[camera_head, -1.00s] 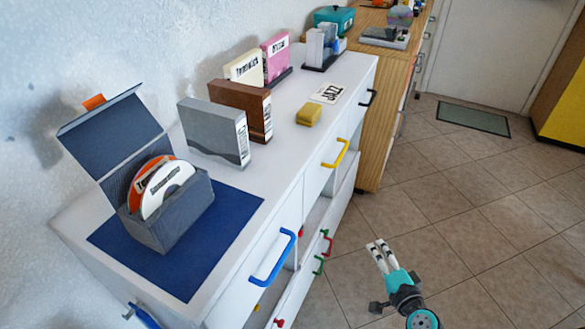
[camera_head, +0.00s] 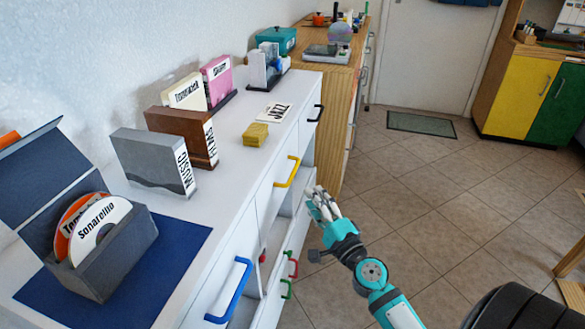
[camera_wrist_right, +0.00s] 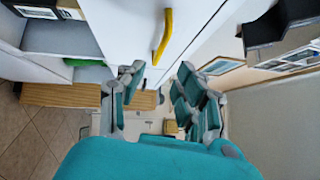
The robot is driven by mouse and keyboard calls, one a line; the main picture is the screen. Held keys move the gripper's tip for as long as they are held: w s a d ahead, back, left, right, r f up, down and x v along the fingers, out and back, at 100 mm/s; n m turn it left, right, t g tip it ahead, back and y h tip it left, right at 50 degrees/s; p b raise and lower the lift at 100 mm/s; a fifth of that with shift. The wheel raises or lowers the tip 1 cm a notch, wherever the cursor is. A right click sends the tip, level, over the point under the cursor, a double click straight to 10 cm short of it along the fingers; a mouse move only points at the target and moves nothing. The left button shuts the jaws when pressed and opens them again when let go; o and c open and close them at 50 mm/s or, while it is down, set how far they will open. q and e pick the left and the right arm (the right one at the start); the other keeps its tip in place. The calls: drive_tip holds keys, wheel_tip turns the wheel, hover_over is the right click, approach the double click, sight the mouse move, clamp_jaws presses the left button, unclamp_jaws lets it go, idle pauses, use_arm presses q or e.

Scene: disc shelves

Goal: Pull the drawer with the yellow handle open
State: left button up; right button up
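The yellow handle (camera_head: 288,172) is on the upper front of the white cabinet, and its drawer front (camera_head: 268,198) looks shut. My right gripper (camera_head: 322,203) is to the right of the handle and nearer to me, apart from it. In the right wrist view the yellow handle (camera_wrist_right: 163,37) stands above the gap between the fingers (camera_wrist_right: 155,95). The fingers are spread and nothing is between them. My left gripper is not in view.
A blue handle (camera_head: 231,290) is on the nearer drawer, and a black handle (camera_head: 317,113) is on the farther one. Red and green handles (camera_head: 287,288) sit lower. Disc boxes and a yellow block (camera_head: 255,135) stand on the cabinet top. The tiled floor (camera_head: 420,180) is free.

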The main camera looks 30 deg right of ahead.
sight(293, 171)
use_arm(q)
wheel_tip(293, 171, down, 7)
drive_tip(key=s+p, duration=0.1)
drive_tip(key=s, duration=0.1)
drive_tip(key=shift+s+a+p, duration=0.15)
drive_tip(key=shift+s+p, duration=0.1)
drive_tip(key=shift+p, duration=0.05)
use_arm(e)
drive_tip(key=shift+w+d+r, duration=0.15)
drive_tip(key=shift+w+r, duration=0.1)
drive_tip(key=shift+w, duration=1.55)
drive_tip(key=shift+w+d+r, duration=0.2)
drive_tip(key=shift+w, duration=1.65)
drive_tip(key=shift+w+d+r, duration=0.15)
drive_tip(key=shift+w+r, duration=0.1)
drive_tip(key=shift+w, duration=1.55)
drive_tip(key=shift+c, duration=0.3)
clamp_jaws()
drive_tip(key=shift+f, duration=0.1)
